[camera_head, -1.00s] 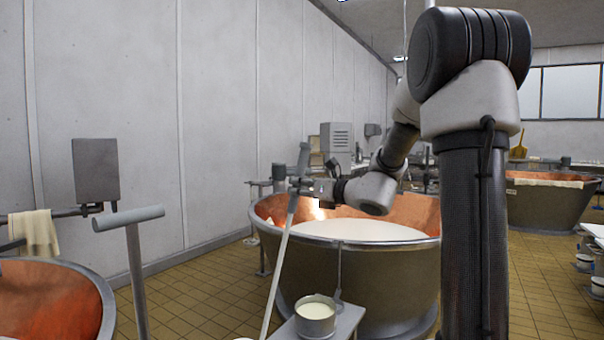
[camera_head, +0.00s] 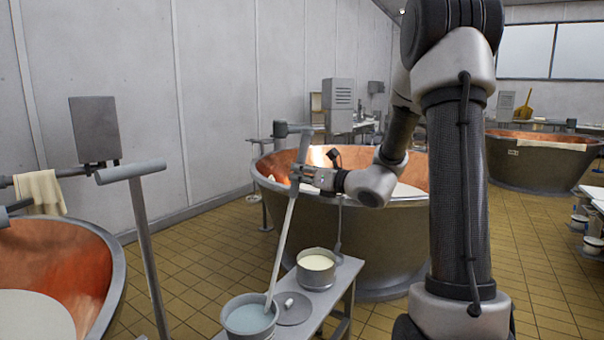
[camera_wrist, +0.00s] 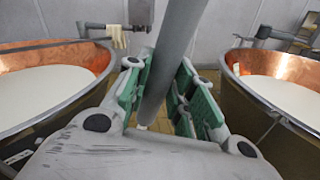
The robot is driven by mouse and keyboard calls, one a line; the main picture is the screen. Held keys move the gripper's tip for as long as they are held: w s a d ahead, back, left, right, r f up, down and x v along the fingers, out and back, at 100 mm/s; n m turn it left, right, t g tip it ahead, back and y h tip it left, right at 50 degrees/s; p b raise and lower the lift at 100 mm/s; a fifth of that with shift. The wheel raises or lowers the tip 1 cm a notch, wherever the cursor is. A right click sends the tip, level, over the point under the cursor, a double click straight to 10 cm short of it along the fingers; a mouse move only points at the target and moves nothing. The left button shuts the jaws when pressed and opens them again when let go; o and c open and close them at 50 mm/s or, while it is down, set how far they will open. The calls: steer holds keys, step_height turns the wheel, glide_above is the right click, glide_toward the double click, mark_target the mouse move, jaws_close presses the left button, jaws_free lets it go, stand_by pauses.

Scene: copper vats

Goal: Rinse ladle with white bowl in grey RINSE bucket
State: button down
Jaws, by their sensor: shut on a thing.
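My gripper (camera_head: 298,175) is shut on the long grey handle of the ladle (camera_head: 285,229), a little above the middle of the picture. The handle leans, its top tilted to the right. Its lower end reaches the grey bucket (camera_head: 249,334) of bluish water at the bottom of the head view, and seems to go inside its rim. The ladle's white bowl is not clearly seen there. No RINSE label is readable. In the wrist view the handle (camera_wrist: 173,57) runs between my gripper's green pads (camera_wrist: 160,95).
The bucket stands on a narrow grey bench (camera_head: 345,276), with a pot of cream-coloured liquid (camera_head: 316,285) and a round grey lid (camera_head: 297,318) beside it. A copper vat (camera_head: 390,235) stands just behind; another (camera_head: 75,250) is at left. A grey T-shaped post (camera_head: 147,252) stands between.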

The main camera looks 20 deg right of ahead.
steer(key=shift+w, duration=0.45)
steer(key=shift+s, duration=1)
steer(key=shift+w, duration=1)
steer(key=shift+s, duration=1)
step_height(320, 180, up, 16)
steer(key=shift+f, duration=0.15)
stand_by(0.5)
stand_by(1.1)
